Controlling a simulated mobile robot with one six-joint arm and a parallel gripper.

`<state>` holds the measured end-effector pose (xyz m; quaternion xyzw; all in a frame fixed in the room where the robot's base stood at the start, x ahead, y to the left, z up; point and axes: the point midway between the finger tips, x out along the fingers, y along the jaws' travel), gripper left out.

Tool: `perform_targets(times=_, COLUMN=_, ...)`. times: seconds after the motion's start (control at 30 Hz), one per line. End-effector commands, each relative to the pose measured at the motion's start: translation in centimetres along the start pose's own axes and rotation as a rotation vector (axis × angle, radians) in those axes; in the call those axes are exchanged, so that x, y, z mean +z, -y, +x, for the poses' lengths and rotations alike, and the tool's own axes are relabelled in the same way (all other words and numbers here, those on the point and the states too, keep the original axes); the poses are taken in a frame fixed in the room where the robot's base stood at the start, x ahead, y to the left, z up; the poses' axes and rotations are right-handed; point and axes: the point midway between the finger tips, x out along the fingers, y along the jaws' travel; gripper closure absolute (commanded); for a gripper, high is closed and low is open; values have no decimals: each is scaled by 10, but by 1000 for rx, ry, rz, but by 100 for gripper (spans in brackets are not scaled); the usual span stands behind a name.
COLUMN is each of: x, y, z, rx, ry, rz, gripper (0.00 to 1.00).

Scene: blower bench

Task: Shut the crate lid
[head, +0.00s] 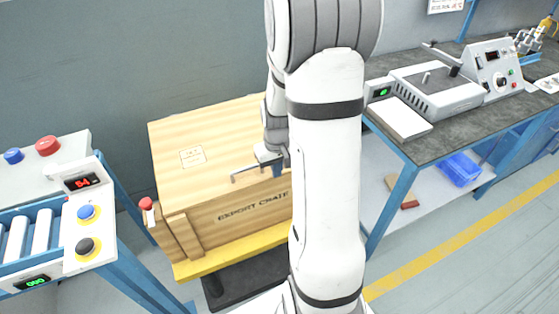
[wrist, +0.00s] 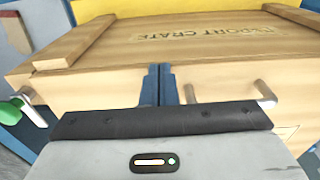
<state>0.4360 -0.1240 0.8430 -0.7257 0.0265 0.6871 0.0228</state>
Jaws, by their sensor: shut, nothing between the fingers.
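The wooden export crate (head: 235,213) stands on a yellow-edged stand, its lettered front also showing in the wrist view (wrist: 110,50). Its lid (head: 200,135) lies flat over the top, with no gap that I can see along the visible front edge. A metal handle (head: 247,174) sits near the lid's front edge and also shows in the wrist view (wrist: 266,96). My gripper (wrist: 158,84) is shut and empty, its blue fingers close to the lid's front edge beside the handle. I cannot tell whether they touch the lid. My arm hides the crate's right part in the head view.
A red knob (head: 146,204) is at the crate's left side, and a green knob (wrist: 10,111) shows in the wrist view. A roller conveyor (head: 35,235) with buttons stands left. A workbench (head: 440,140) with instruments stands right, a blue bin (head: 460,169) on its lower shelf.

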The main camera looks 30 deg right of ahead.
Motion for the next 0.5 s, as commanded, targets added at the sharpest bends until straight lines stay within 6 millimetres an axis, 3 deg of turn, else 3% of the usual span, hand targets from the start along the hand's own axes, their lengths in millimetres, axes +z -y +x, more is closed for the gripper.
perform_targets(times=0.03, x=9, y=5, z=12, rx=-11, ry=27, rz=3, gripper=100)
perform_targets(times=0.17, x=8, y=4, z=2, rx=-11, ry=23, rz=5, gripper=100)
perform_targets(times=0.5, x=2, y=-1, z=-70, rx=-3, ry=-10, rz=0, gripper=100)
